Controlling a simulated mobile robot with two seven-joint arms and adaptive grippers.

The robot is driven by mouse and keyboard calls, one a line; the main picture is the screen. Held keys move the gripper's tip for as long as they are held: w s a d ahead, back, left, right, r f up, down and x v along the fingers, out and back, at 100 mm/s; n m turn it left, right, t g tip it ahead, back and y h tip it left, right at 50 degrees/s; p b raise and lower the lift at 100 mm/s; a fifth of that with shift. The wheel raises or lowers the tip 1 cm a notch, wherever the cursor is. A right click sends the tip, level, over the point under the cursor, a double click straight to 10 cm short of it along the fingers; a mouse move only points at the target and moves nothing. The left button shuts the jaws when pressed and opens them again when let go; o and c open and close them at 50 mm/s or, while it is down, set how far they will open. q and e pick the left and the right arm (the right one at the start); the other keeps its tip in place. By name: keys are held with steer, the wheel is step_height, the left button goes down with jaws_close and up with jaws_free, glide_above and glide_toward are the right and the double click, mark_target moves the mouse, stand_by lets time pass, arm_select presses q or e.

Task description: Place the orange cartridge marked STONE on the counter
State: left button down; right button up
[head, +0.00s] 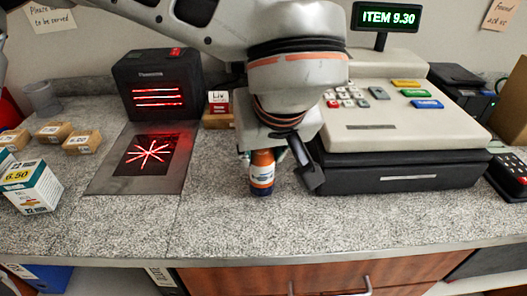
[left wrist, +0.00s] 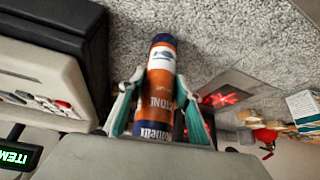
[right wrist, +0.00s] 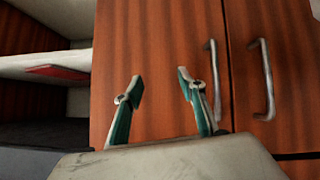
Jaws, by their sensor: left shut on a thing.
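The orange cartridge marked STONE (head: 262,172) has a white label band and dark blue ends. My left gripper (head: 268,150) is shut on it and holds it upright at the counter (head: 225,215), between the scanner plate and the cash register. In the left wrist view the cartridge (left wrist: 161,85) lies between the two green-padded fingers, with its lettering facing the camera. I cannot tell whether its base touches the counter. My right gripper (right wrist: 160,90) is open and empty in front of the wooden cabinet doors below.
A cash register (head: 400,130) stands right of the cartridge. A black scanner (head: 158,85) and its plate (head: 110,180) with a red star pattern are to the left. Small tan boxes (head: 83,142) and a white-teal box (head: 35,188) stand further left. The front counter strip is clear.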

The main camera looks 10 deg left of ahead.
arm_select(q)
steer(key=shift+f, duration=0.1)
steer(key=c, duration=1.4)
jaws_free()
steer(key=shift+c, duration=0.2)
steer(key=shift+r, duration=0.2)
steer(key=p+v, duration=0.2)
steer(key=v, duration=1)
steer(key=shift+d+f, duration=0.1)
